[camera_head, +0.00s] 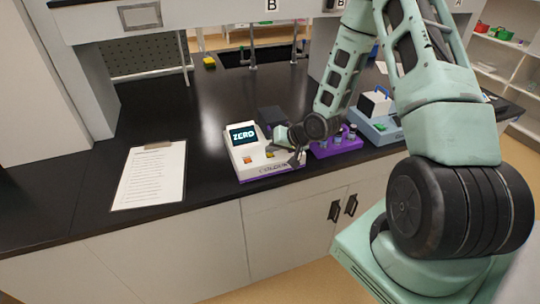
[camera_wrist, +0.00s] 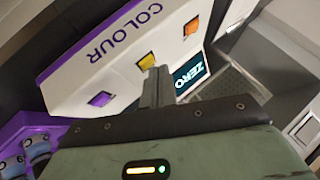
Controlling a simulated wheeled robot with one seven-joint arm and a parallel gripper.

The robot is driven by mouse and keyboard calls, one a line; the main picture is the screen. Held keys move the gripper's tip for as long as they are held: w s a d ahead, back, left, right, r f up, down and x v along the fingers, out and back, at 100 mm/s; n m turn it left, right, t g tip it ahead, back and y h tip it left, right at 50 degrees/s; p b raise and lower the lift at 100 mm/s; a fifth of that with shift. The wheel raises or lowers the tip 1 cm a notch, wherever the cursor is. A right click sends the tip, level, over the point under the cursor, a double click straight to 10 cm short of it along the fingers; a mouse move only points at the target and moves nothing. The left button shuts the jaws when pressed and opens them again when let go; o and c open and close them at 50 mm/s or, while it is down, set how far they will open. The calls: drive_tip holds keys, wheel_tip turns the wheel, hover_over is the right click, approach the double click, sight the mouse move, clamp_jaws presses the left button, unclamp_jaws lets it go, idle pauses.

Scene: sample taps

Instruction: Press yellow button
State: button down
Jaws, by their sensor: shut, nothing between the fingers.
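The white instrument (camera_head: 258,172) marked COLOUR stands on the black bench, with a lit screen (camera_head: 242,134) reading ZERO. Its yellow button (camera_head: 269,155) sits in the middle of its front panel.
A purple rack (camera_head: 336,146) with several vials stands right of the instrument, and a blue-grey device (camera_head: 378,125) is beyond it. A clipboard (camera_head: 150,177) lies to the left. The bench between clipboard and instrument is clear.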

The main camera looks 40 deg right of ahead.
sight(273, 157)
drive_tip(key=shift+f, duration=0.4)
idle(0.6)
drive_tip(key=shift+r, duration=0.1)
drive_tip(key=shift+r+p, duration=0.5)
drive_tip(key=shift+r, duration=0.25)
wheel_tip(273, 157, up, 5)
drive_tip(key=p, duration=0.4)
idle(1.1)
